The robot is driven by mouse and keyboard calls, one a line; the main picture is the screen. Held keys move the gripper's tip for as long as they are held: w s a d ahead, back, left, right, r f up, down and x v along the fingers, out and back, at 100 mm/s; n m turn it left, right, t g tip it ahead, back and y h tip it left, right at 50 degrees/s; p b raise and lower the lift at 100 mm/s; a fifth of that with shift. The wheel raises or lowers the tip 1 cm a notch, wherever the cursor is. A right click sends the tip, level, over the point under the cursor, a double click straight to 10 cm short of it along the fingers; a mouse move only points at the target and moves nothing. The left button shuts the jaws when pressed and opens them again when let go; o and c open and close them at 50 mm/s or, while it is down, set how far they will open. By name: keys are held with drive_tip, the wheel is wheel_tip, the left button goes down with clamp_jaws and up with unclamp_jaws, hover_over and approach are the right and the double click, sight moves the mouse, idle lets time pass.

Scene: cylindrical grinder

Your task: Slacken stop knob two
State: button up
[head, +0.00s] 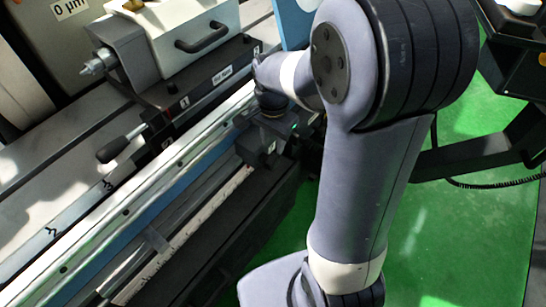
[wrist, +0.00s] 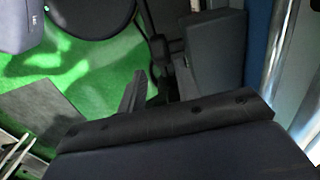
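My arm reaches down to the front rail of the grinder in the head view. My gripper (head: 272,112) is at its end, a dark shape just above a dark stop block (head: 258,150) on the rail. I cannot make out stop knob two; the gripper and wrist cover the top of this block. Whether the gripper touches the knob or block cannot be told. In the wrist view a large dark form with a bolted edge fills the lower part, and the fingertips cannot be told apart from it.
A lever with a black grip (head: 112,150) sticks out left of the gripper. A white housing with a black handle (head: 203,38) stands behind. The long metal rail (head: 130,195) runs to the lower left. Green floor (head: 460,215) is open at right, below a dark support arm (head: 480,150).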

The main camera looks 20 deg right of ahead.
sight(273, 157)
wheel_tip(273, 157, down, 8)
idle(0.5)
clamp_jaws()
